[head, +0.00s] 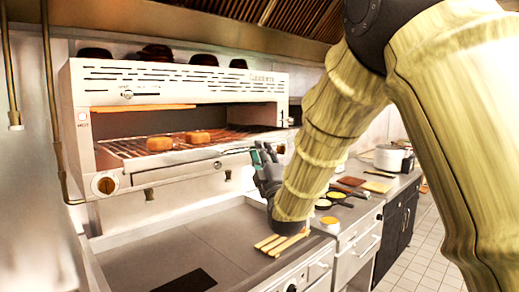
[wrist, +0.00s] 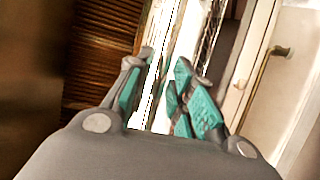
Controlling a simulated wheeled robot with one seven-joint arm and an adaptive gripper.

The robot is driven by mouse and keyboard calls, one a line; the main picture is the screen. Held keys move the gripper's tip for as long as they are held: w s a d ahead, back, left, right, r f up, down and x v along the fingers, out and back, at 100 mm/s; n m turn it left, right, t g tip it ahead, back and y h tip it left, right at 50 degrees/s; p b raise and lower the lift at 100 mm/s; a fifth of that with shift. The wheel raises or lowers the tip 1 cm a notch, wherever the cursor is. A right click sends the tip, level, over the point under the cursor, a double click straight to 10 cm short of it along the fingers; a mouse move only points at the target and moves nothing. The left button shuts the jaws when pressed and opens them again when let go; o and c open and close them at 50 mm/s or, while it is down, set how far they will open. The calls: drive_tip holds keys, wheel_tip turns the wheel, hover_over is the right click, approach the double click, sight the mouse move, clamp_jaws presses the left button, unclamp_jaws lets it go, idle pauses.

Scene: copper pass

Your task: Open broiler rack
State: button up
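The broiler (head: 215,85) is a white metal unit mounted on the wall above the steel counter, its front cavity exposed. Its wire rack (head: 121,150) sits inside the cavity and bears two browned food pieces, one on the left (head: 159,144) and one on the right (head: 197,137). My gripper (head: 262,153) is at the right end of the rack's front edge. In the wrist view my gripper (wrist: 157,84) has its teal-padded fingers apart, with a bright metal strip showing between and beyond them. I cannot tell whether they touch it.
A flat steel cooking surface (head: 200,245) lies below the broiler. Wooden sticks (head: 280,243) lie near its right edge, below my arm. Pans, a white pot (head: 389,157) and boards stand on the right counter. Dark bowls (head: 204,59) sit atop the broiler.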

drive_tip(key=v, duration=0.9)
drive_tip(key=shift+s, duration=0.2)
drive_tip(key=shift+d, duration=0.1)
drive_tip(key=d+f+m+g+h, duration=0.2)
drive_tip(key=f+m+g, duration=0.1)
drive_tip(key=f, duration=1)
drive_tip(key=d+f+m+g+h, duration=0.1)
drive_tip(key=d+f+m+g, duration=0.15)
drive_tip(key=f, duration=0.95)
drive_tip(key=s+d+f+m+g, duration=0.1)
drive_tip(key=s+f+m+g, duration=0.15)
drive_tip(key=f, duration=0.45)
drive_tip(key=s+d+f+m+g+h, duration=0.15)
drive_tip(key=s+f, duration=0.25)
drive_tip(key=f, duration=0.4)
drive_tip(key=s+d+f+m+g, duration=0.1)
drive_tip(key=s+d+f+g, duration=0.15)
drive_tip(key=f, duration=0.45)
drive_tip(key=s+d+f+m+g, duration=0.2)
drive_tip(key=s+f+m+g, duration=0.3)
drive_tip(key=s+f, duration=1.2)
drive_tip(key=s+d+f+m+g, duration=0.1)
drive_tip(key=s+f+g, duration=0.2)
drive_tip(key=s, duration=0.8)
drive_tip(key=s+d+f+m+g, duration=0.1)
drive_tip(key=s+f+g, duration=0.2)
drive_tip(key=s, duration=0.8)
drive_tip(key=shift+d+f+g+h, duration=0.3)
drive_tip(key=shift+f+h, duration=0.1)
drive_tip(key=shift+h, duration=0.05)
